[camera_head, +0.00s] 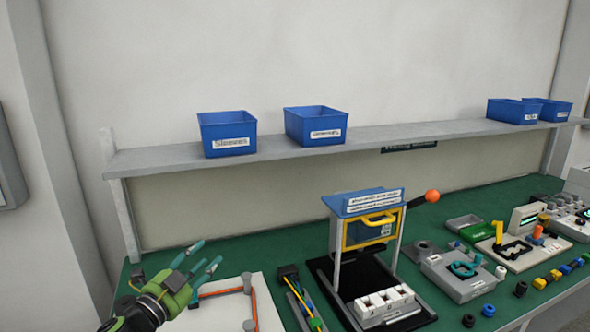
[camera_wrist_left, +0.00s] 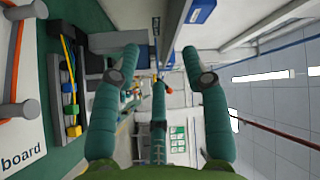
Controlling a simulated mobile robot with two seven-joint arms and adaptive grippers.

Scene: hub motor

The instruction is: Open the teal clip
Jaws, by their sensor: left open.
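A small teal loop-shaped part (camera_head: 464,268), which looks like the teal clip, sits on a grey block fixture (camera_head: 478,287) at the right of the bench. It is too small to tell whether it is open or shut. My left gripper (camera_head: 207,262), green with teal fingers, is above the bench's left end, far to the left of the clip. Its fingers also show in the left wrist view (camera_wrist_left: 160,65), spread apart with nothing between them. I cannot make out the clip in that view. My right gripper is not in view.
A white board with an orange cable (camera_head: 222,292) lies below my left gripper. A press-like stand (camera_head: 336,240) with an orange-knobbed lever stands between gripper and clip. A shelf (camera_head: 400,133) holding blue bins (camera_head: 229,135) runs behind. Small parts crowd the right.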

